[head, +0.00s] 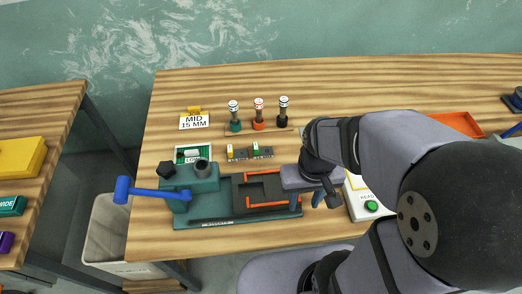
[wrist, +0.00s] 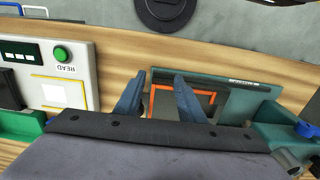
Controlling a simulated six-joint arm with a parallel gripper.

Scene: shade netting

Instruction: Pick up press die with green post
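My gripper (head: 318,201) is at the right end of the green press, in front and to the right of the dies. In the wrist view my gripper (wrist: 159,76) has its two blue fingers apart with nothing held between them. No die shows in the wrist view.
The green press (head: 225,222) with a blue lever (head: 150,193) sits near the front edge. A yellow-topped MID 15 MM sign (head: 194,121) stands left of the dies. A white box with a green button (head: 371,207) lies to the right. My arm covers the right side.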

